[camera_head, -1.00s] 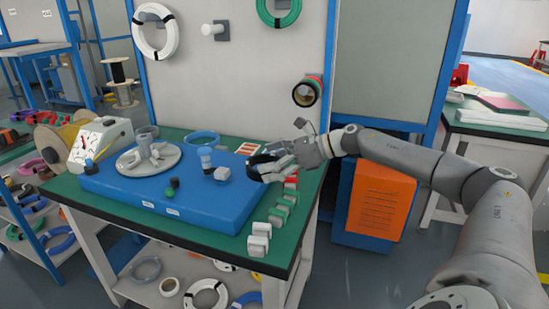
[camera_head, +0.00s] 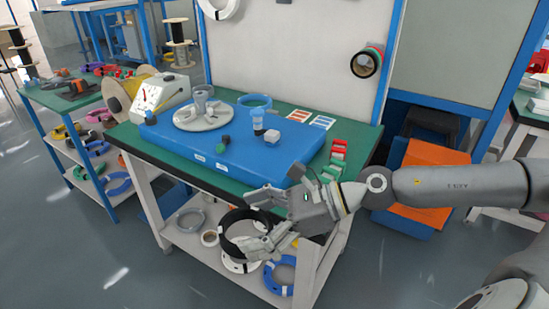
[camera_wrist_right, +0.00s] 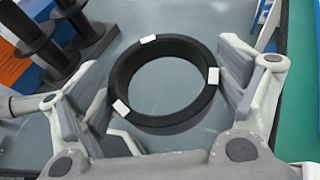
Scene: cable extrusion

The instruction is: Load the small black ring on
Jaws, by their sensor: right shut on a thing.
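The black ring (camera_head: 226,224) has white tape marks, clear in the right wrist view (camera_wrist_right: 120,75). My right gripper (camera_head: 246,222) is shut on it, with a finger at either side of the ring. In the head view the gripper and ring are in front of the green table's front edge, over the lower shelf. A blue machine base (camera_head: 215,155) on the table carries a round grey plate (camera_head: 186,122) with grey upright parts on it. My left gripper is out of view.
A white gauge box (camera_head: 160,97) and a blue ring (camera_head: 255,99) are at the back of the table. Red and green blocks (camera_head: 338,150) are at its right end. Coils, including a blue one (camera_head: 280,275), lie on the lower shelf. Floor at the front left is clear.

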